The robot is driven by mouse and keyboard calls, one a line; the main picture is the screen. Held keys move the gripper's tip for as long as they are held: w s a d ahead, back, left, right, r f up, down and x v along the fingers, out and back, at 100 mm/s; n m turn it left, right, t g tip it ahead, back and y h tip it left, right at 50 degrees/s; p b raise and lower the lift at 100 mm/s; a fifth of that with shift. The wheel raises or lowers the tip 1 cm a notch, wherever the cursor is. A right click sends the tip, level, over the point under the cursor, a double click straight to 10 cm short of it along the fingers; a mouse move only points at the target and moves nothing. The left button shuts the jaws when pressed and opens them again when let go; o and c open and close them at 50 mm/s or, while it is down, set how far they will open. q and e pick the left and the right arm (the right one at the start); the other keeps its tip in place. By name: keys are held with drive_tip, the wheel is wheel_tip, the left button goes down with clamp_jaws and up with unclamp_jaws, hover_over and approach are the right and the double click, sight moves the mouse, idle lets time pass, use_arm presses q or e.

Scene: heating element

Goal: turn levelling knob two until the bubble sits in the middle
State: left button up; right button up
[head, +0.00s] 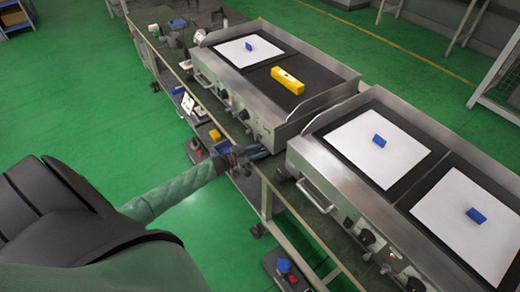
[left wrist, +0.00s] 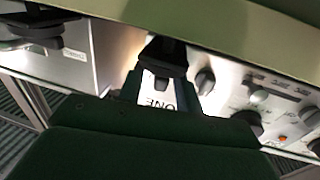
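A yellow spirit level (head: 287,80) lies on the dark plate of the far griddle (head: 318,77). Its bubble is too small to read. My left arm reaches in from the left, and my left gripper (head: 240,156) is at the table's front edge, below that griddle's front panel. Its fingers are too small and dark to tell open from shut. In the left wrist view, a white label (left wrist: 158,96) reading ONE upside down shows beneath a black part (left wrist: 164,58). I cannot identify levelling knob two. My right gripper is not in view.
A second griddle (head: 330,183) stands at the near right, with white sheets and blue blocks on top. Control knobs (left wrist: 205,81) line the front panel in the left wrist view. Small red-and-blue items (head: 284,266) sit low by the table. Green floor at left is open.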

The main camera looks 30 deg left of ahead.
use_arm(q)
drive_tip(key=shift+w+d, duration=0.35)
drive_tip(key=shift+w, duration=0.2)
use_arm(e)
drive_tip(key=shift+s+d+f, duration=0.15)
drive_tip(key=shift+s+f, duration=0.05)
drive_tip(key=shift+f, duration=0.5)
use_arm(q)
drive_tip(key=shift+c, duration=0.4)
clamp_jaws()
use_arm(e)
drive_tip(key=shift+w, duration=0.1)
use_arm(q)
drive_tip(key=m+g+h+b, duration=0.2)
drive_tip(key=h+b, duration=0.1)
drive_tip(key=shift+f+m, duration=0.1)
drive_tip(key=shift+m, duration=0.3)
drive_tip(key=m+g+h+b, duration=0.2)
drive_tip(key=g+b, duration=0.1)
drive_tip(key=shift+m+g+h, duration=0.3)
drive_tip(key=shift+g, duration=0.1)
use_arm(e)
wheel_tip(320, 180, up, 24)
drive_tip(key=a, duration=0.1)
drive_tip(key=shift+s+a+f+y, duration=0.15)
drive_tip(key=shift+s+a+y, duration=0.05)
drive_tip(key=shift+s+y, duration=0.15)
